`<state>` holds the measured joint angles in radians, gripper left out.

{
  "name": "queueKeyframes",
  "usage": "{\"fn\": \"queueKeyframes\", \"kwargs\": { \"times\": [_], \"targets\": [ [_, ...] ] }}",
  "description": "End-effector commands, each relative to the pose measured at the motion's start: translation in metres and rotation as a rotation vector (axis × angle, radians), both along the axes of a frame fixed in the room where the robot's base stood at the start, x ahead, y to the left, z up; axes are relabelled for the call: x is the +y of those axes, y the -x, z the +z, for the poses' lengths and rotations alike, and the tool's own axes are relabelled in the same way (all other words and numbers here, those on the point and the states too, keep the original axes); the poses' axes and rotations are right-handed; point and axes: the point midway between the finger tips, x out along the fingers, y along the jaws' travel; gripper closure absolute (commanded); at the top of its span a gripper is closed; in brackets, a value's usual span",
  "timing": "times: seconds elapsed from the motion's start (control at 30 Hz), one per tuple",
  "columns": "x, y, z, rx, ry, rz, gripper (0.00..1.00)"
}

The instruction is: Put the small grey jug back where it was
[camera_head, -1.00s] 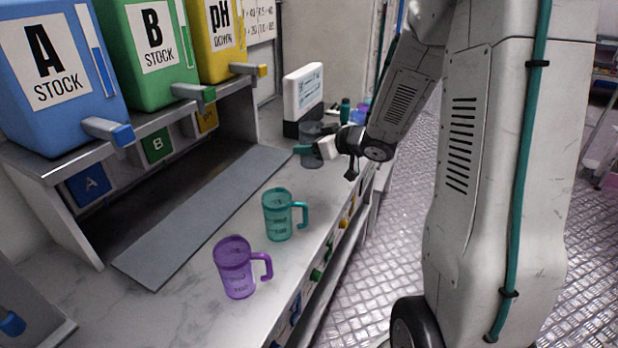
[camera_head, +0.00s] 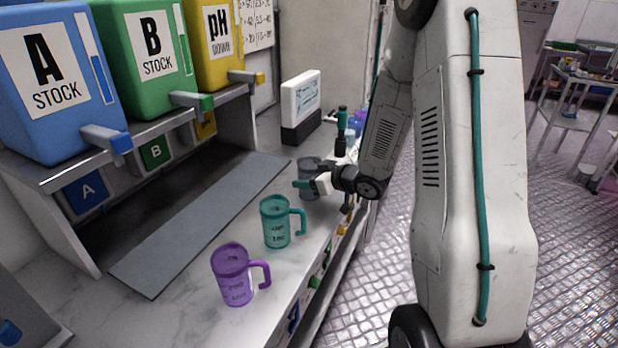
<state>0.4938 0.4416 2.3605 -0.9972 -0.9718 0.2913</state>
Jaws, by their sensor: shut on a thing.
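The small grey jug (camera_head: 309,170) is at the far end of the row of jugs on the white counter, partly hidden behind my gripper. My gripper (camera_head: 304,184) is shut on the grey jug from the right side. I cannot tell whether the jug's base touches the counter. A teal jug (camera_head: 275,222) stands upright nearer on the counter with its handle to the right. A purple jug (camera_head: 232,275) stands upright nearest, its handle also to the right.
Blue (camera_head: 58,85), green (camera_head: 148,55) and yellow (camera_head: 217,40) stock tanks with taps stand on a shelf at left. A grey mat (camera_head: 200,220) lies below. A white display (camera_head: 301,97) on a black base and small bottles (camera_head: 342,120) stand behind the grey jug.

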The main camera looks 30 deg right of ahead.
Motion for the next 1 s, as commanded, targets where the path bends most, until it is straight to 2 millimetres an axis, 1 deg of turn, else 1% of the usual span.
{"fn": "queueKeyframes", "kwargs": {
  "times": [0.03,0.1,0.37,0.47,0.57,0.8,1.0],
  "targets": [
    [0.000,0.000,-0.001,0.000,0.000,0.000,0.36],
    [0.000,0.000,0.000,0.000,0.000,0.000,0.20],
    [0.000,0.000,0.000,0.000,0.000,0.000,0.20],
    [0.000,0.000,0.004,-0.001,0.002,0.001,0.20],
    [-0.006,0.012,0.009,-0.002,0.001,-0.004,0.20],
    [-0.023,0.057,0.029,-0.002,0.003,-0.005,0.20],
    [-0.034,0.089,0.042,-0.002,0.002,-0.003,0.20]
  ]
}}
